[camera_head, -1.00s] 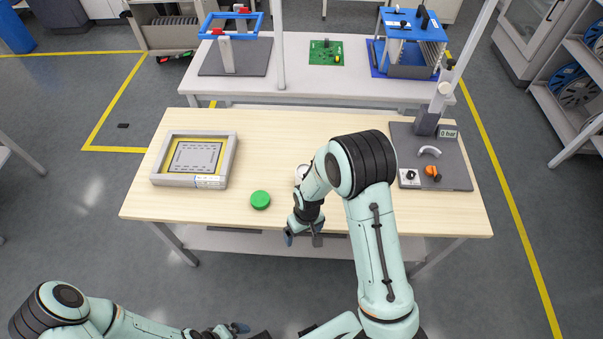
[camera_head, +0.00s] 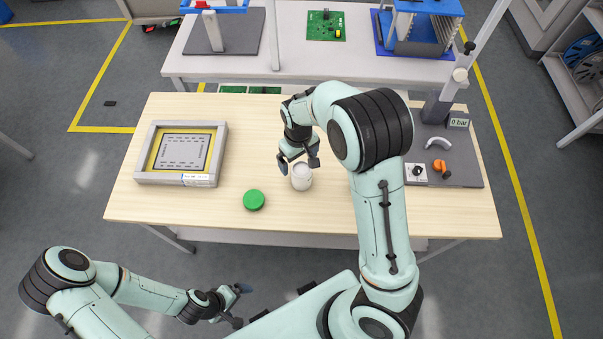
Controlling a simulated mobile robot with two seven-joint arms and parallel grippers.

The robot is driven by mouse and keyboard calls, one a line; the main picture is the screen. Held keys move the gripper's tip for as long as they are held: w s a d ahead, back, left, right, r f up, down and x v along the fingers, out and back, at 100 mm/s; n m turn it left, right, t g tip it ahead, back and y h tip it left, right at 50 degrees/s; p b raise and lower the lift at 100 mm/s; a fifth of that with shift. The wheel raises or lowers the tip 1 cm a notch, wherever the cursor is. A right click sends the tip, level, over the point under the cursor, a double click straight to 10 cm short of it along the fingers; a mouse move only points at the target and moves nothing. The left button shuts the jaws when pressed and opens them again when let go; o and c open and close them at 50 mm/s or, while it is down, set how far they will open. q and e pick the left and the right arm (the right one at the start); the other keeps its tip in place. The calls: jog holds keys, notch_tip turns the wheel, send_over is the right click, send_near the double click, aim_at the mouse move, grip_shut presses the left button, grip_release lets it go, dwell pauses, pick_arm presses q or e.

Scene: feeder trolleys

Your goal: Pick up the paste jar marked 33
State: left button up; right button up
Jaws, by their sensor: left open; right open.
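A white jar (camera_head: 301,178) stands upright on the wooden table, near the middle of its front half. No number can be read on it from here. A green round lid or jar top (camera_head: 253,200) lies on the table to the left of the white jar. My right gripper (camera_head: 298,166) is open just above and behind the white jar, its fingers pointing down towards it. I cannot tell whether a finger touches the jar. My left gripper (camera_head: 240,304) is open and empty, low in front of the table.
A framed stencil (camera_head: 181,180) lies at the table's left. A grey plate with a gauge (camera_head: 459,122) and an orange knob (camera_head: 439,166) is at the right. A white bench (camera_head: 350,55) stands behind, with a green circuit board (camera_head: 326,25) and a blue rack (camera_head: 420,30).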

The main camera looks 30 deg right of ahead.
aim_at(301, 170)
notch_tip(301, 170, down, 4)
jog(key=shift+d+r, duration=0.1)
jog(key=shift+s+d+f, duration=0.1)
jog(key=shift+f, duration=1.3)
jog(key=shift+s+d+f, duration=0.1)
jog(key=shift+f, duration=1.25)
jog(key=shift+c, duration=0.4)
jog(key=c, duration=1.4)
jog(key=shift+o, duration=0.2)
jog(key=shift+r, duration=0.1)
